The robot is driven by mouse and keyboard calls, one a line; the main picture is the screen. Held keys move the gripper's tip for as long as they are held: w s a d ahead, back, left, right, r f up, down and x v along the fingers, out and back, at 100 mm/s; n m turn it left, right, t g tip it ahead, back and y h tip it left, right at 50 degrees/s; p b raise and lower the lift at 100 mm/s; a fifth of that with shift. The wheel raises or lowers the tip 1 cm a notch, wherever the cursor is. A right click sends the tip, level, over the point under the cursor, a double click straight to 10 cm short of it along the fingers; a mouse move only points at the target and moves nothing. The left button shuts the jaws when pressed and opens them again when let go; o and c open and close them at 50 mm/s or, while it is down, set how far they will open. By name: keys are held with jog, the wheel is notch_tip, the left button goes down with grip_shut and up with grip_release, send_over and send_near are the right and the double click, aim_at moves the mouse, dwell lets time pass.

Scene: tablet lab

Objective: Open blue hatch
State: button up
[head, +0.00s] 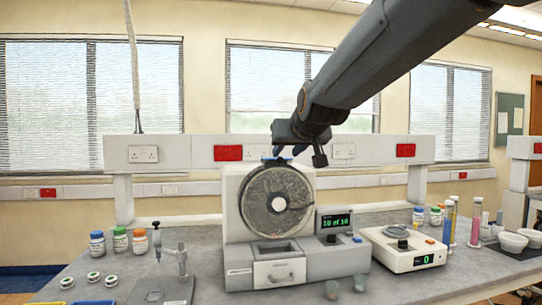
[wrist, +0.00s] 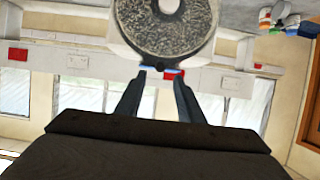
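The blue hatch (head: 277,159) is a small strip at the top edge of the white machine with a round, grey, textured drum (head: 279,200). My gripper (head: 287,152) is above the machine's top, pointing down, with its fingertips close to the hatch. In the wrist view, which is upside down, the blue hatch (wrist: 150,68) shows as a thin strip at the tips of my gripper (wrist: 160,75). The two fingers are apart, with a gap between them. I cannot tell whether the tips touch the hatch. It looks closed, though the fingers partly hide it.
The machine has a front drawer (head: 279,272) and a display (head: 335,222) reading "10 of 10". A balance (head: 403,248) stands to its right. A metal stand (head: 175,265) and several capped bottles (head: 120,240) are to its left. A wall rail with sockets (head: 180,150) runs behind.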

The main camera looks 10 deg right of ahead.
aim_at(281, 159)
jog(key=shift+p+x, duration=0.35)
jog(key=shift+x, duration=2.4)
grip_shut()
